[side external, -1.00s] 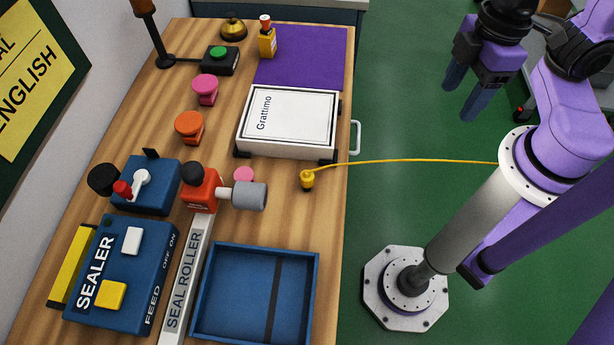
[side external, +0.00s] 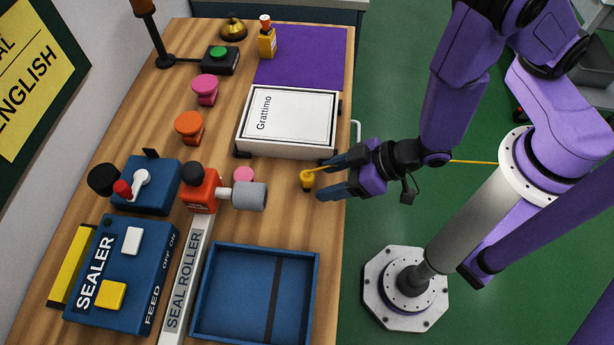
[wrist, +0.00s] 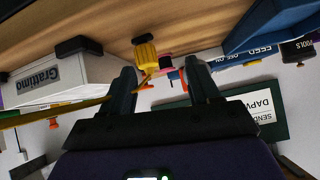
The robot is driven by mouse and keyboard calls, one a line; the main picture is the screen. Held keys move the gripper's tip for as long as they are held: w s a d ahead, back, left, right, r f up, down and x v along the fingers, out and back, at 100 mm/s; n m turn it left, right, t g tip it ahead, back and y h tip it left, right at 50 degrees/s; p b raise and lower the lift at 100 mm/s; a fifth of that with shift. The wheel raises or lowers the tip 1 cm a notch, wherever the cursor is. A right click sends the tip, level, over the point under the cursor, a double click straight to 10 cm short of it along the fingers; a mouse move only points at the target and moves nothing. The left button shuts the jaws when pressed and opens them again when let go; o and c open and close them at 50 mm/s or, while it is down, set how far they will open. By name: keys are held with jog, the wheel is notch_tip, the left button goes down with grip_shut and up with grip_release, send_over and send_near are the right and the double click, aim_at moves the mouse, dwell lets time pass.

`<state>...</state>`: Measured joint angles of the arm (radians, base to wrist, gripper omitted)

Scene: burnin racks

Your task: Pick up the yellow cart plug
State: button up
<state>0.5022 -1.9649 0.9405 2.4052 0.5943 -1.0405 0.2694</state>
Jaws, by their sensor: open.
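The yellow cart plug (side external: 307,179) stands on the wooden table near its right edge, with a yellow cable running right from it behind my gripper. In the wrist view the plug (wrist: 145,50) shows beyond the fingertips, between the lines of the two fingers and nearer the left one. My gripper (side external: 322,178) is open and empty, coming in from the right, its fingers pointing left towards the plug. The upper finger is close beside the plug in the side view; whether it touches cannot be told. The cable (wrist: 60,115) crosses by the left finger in the wrist view.
The white Grattimo box (side external: 290,120) stands just behind the plug. An orange-red device with a grey roller (side external: 249,196) is to its left, near a pink disc (side external: 243,174). A blue tray (side external: 255,245) lies in front. The table between plug and tray is clear.

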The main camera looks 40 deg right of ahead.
aim_at(298, 185)
jog(key=shift+w+d+f+t+y, duration=0.35)
jog(key=shift+w+f+t+y, duration=0.25)
jog(key=shift+t, duration=0.4)
jog(key=shift+w+d+f+n+t+y, duration=0.1)
jog(key=shift+d+n+t+y, duration=0.15)
jog(key=shift+n+t+y, duration=0.2)
jog(key=shift+x, duration=3.75)
jog(key=c, duration=1)
